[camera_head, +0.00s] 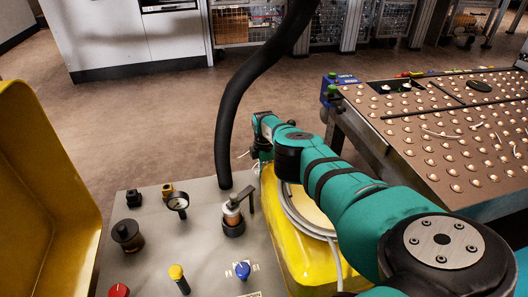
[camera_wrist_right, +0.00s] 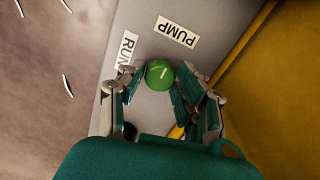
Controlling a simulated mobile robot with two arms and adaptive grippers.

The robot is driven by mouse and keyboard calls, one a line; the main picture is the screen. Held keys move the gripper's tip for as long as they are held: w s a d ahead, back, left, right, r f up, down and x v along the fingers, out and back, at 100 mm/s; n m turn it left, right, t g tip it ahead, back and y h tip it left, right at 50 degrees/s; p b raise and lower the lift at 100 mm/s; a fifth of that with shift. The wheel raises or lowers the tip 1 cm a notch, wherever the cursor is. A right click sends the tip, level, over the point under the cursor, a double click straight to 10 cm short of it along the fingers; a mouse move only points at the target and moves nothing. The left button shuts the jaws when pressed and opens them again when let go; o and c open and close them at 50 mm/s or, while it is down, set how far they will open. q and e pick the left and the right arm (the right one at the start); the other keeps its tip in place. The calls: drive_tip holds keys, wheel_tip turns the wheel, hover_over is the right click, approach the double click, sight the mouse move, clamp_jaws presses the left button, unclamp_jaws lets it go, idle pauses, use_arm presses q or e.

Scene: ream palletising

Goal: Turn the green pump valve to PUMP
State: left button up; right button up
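The green pump valve (camera_wrist_right: 159,73) is a round knob with a short white mark, on a grey panel in the right wrist view. A PUMP label (camera_wrist_right: 177,32) lies above and right of it, and a RUN label (camera_wrist_right: 126,50) to its left. In the head view, my right arm reaches toward the middle; the green valve is not visible there. My left gripper is not in view.
A grey panel (camera_head: 205,275) carries a gauge (camera_head: 178,203), a red knob (camera_head: 119,291), a yellow-topped lever (camera_head: 177,273) and a blue knob (camera_head: 243,270). A thick black hose (camera_head: 230,115) rises from it. A yellow body (camera_head: 285,240) stands beside it, and a studded table (camera_head: 430,135) at right.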

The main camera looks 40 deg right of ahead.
drive_tip(key=o, duration=0.3)
